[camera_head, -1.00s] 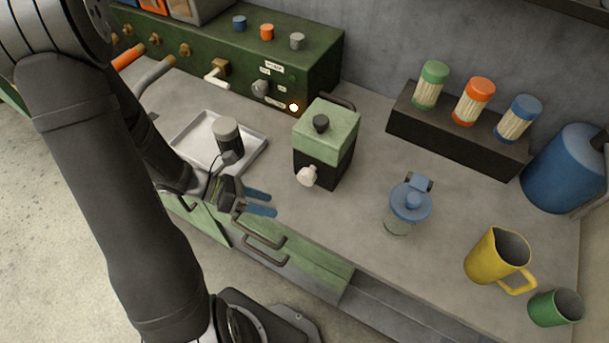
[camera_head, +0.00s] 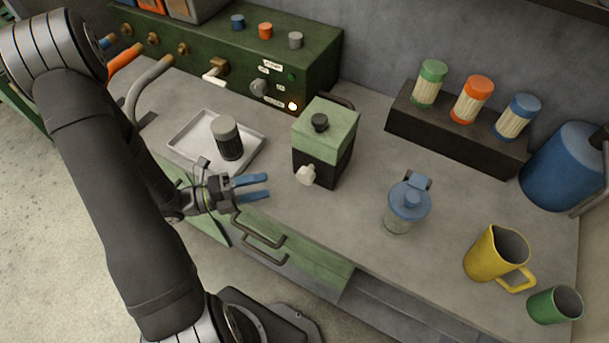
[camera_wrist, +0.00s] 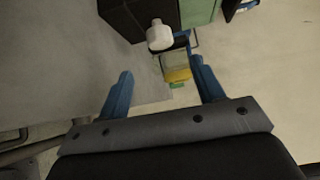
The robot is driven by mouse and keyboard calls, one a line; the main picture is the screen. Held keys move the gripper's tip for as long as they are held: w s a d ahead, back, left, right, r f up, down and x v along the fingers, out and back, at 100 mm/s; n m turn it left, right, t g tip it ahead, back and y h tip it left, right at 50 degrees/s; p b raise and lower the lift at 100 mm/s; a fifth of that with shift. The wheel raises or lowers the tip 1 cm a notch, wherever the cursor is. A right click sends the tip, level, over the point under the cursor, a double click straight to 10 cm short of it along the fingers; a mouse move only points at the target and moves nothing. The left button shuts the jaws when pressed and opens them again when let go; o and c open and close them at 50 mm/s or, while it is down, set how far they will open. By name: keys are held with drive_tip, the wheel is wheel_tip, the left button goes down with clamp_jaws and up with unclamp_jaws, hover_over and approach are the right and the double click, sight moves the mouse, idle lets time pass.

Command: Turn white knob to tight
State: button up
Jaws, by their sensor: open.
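The white knob (camera_head: 306,175) sticks out of the lower front of a box with a green top and dark lower body (camera_head: 327,144). In the wrist view the white knob (camera_wrist: 159,36) shows beyond the fingertips, slightly left of the middle between them. My gripper (camera_head: 268,186) has blue fingers, is open and empty, and is to the left of the knob, apart from it. In the wrist view its fingers (camera_wrist: 163,82) are spread with nothing between them. Any marking for tight on the knob cannot be made out.
A white tray (camera_head: 182,150) with a dark grey-topped jar (camera_head: 227,138) is just behind my gripper. A blue-lidded glass jar (camera_head: 408,205) and yellow pitcher (camera_head: 497,257) stand to the right. The green machine (camera_head: 215,55) is at the back. Counter between box and blue-lidded jar is clear.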

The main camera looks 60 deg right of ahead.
sight(301, 177)
drive_tip(key=x, duration=1.2)
drive_tip(key=c, duration=1)
drive_tip(key=shift+o, duration=0.2)
drive_tip(key=shift+m, duration=0.3)
drive_tip(key=m+t+y, duration=0.2)
drive_tip(key=t, duration=0.1)
drive_tip(key=shift+m, duration=0.4)
drive_tip(key=m+t+y, duration=0.1)
drive_tip(key=m+t, duration=0.1)
drive_tip(key=t, duration=0.1)
drive_tip(key=shift+t, duration=0.3)
drive_tip(key=o, duration=1)
drive_tip(key=shift+c, duration=0.2)
